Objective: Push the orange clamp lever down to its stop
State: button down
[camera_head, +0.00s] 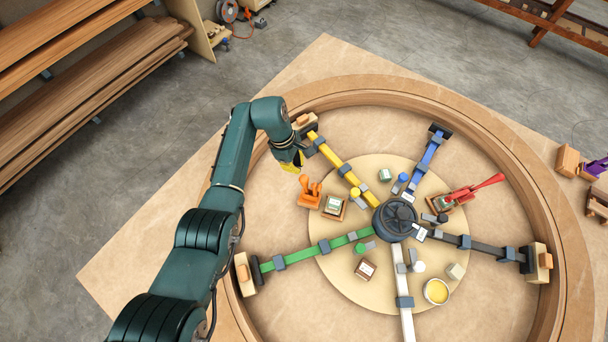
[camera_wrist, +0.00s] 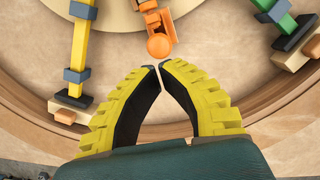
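The orange clamp (camera_head: 309,196) stands on the left part of the round pale board, between the yellow and green arms. Its lever appears raised. In the wrist view the lever's round orange knob (camera_wrist: 159,46) is just beyond my fingertips, with the clamp body (camera_wrist: 157,14) behind it at the top edge. My gripper (camera_wrist: 157,66) has yellow ribbed fingers with dark pads, and their tips come together with nothing held. In the head view my gripper (camera_head: 292,164) is up and left of the clamp. I cannot tell how far above the knob the tips are.
A yellow arm (camera_head: 343,170) and a green arm (camera_head: 325,246) run from the dark hub (camera_head: 395,219) on either side. A small block on a wooden base (camera_head: 334,206) sits right of the clamp. A red clamp (camera_head: 463,195) stands right.

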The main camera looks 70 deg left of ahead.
aim_at(301, 177)
jog(key=b+x, duration=0.4)
jog(key=x, duration=0.2)
jog(key=shift+b, duration=0.4)
jog(key=shift+d, duration=0.1)
